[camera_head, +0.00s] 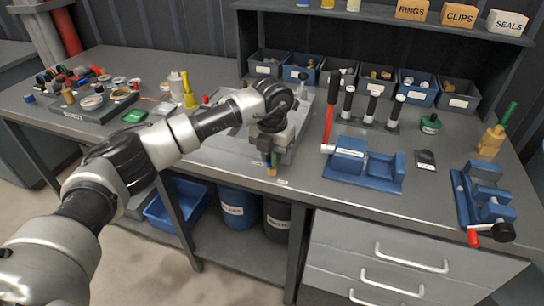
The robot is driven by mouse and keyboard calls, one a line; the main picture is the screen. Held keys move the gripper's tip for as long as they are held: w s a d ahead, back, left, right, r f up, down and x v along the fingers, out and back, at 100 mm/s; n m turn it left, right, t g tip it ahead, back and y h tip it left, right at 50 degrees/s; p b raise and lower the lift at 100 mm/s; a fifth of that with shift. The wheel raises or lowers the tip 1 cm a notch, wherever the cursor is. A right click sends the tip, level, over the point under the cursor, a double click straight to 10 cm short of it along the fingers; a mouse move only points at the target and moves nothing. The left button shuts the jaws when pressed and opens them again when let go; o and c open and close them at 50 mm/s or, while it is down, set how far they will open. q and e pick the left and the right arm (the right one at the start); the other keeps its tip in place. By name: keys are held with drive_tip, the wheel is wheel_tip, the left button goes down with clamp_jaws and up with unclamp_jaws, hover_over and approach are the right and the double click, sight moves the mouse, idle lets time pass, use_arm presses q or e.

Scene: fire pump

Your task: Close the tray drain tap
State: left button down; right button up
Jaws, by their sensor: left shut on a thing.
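My left arm reaches in from the left across the bench. My left gripper (271,158) points down at the front edge of a grey metal tray (225,153), and is shut. A small green and brass part, seemingly the drain tap (271,171), shows at the fingertips, low at the bench's front edge. The gripper hides most of it, so I cannot tell whether its lever is turned open or closed. My right gripper is not in view.
A blue fixture (365,165) with a red-handled lever stands right of the tray. A blue vise (484,195) is at the far right. Small bins (366,78) line the back. A parts tray (85,120) sits at left. Drawers (400,262) and buckets (238,207) are below.

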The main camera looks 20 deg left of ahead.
use_arm(q)
drive_tip(key=m+b, duration=0.1)
drive_tip(key=m, duration=0.2)
drive_tip(key=m+b, duration=0.2)
drive_tip(key=m, duration=0.3)
drive_tip(key=m+b, duration=0.1)
drive_tip(key=m, duration=0.3)
drive_tip(key=shift+r+m+b, duration=0.1)
drive_tip(key=shift+m+b, duration=0.5)
drive_tip(key=shift+m, duration=1.6)
drive_tip(key=c, duration=1.1)
unclamp_jaws()
drive_tip(key=shift+c, duration=0.2)
